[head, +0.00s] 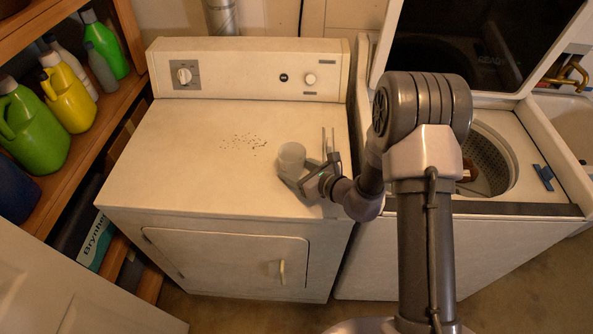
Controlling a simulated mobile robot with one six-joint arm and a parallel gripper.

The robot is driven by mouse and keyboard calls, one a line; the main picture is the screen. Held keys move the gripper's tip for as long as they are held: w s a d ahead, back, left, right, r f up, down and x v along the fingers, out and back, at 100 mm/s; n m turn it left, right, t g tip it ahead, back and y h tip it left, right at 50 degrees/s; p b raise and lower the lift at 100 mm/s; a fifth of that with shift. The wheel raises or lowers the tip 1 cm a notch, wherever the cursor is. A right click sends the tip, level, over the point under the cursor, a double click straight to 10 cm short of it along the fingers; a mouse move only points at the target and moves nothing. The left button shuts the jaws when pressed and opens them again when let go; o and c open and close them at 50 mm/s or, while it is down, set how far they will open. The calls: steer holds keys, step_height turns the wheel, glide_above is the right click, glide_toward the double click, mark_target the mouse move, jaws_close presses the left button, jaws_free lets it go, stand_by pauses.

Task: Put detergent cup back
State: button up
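A small pale, translucent detergent cup (292,156) stands upright on the dryer top (190,135), right of its middle. My gripper (306,158) is low over the dryer top, close beside the cup on its right. Its fingers look spread apart: one points up to the right of the cup, and the other reaches left by the cup's base. I cannot tell whether a finger touches the cup. Part of the cup's lower side is hidden by the gripper.
Dark specks (244,142) lie on the dryer top left of the cup. The washer's lid (470,40) is up and its drum (490,160) is open, with a small blue item (543,176) on its rim. Wooden shelves (100,125) with several bottles stand at left. The dryer's left half is clear.

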steer(key=shift+r, duration=0.15)
steer(key=shift+f, duration=0.2)
steer(key=o, duration=1.4)
